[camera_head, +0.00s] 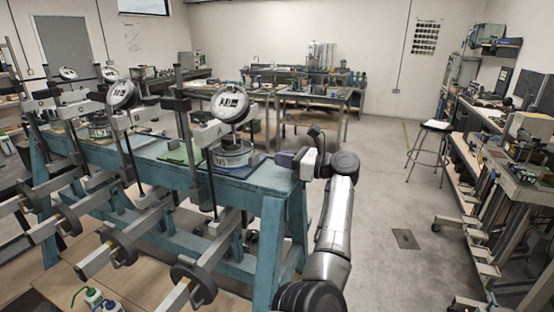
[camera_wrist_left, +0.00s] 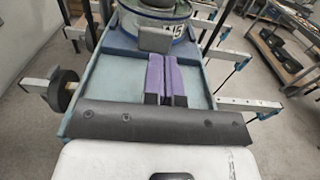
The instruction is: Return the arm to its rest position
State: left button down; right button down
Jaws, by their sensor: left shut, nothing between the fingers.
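My left arm (camera_head: 335,215) reaches up from the bottom middle of the head view, bent at a dark joint. Its white-bodied gripper (camera_head: 285,159) is at the right end of the blue bench (camera_head: 268,180), pointing left towards the nearest round device (camera_head: 231,157). In the left wrist view the two purple-padded fingers (camera_wrist_left: 166,80) lie side by side, shut and empty, over the blue bench top (camera_wrist_left: 108,75). The device (camera_wrist_left: 155,12), with its label partly seen, is just beyond the fingertips. I cannot tell whether the fingers touch anything. My right gripper is not in view.
Several lever frames with dial gauges (camera_head: 234,105) and dark round weights (camera_head: 194,284) line the bench. Squeeze bottles (camera_head: 94,297) stand at the lower left. A stool (camera_head: 430,146) and a side workbench (camera_head: 520,190) are on the right. The floor (camera_head: 385,200) between is clear.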

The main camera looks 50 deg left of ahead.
pick_arm(q)
jog(key=v, duration=0.8)
jog(key=shift+r+p, duration=0.15)
jog(key=shift+p, duration=0.15)
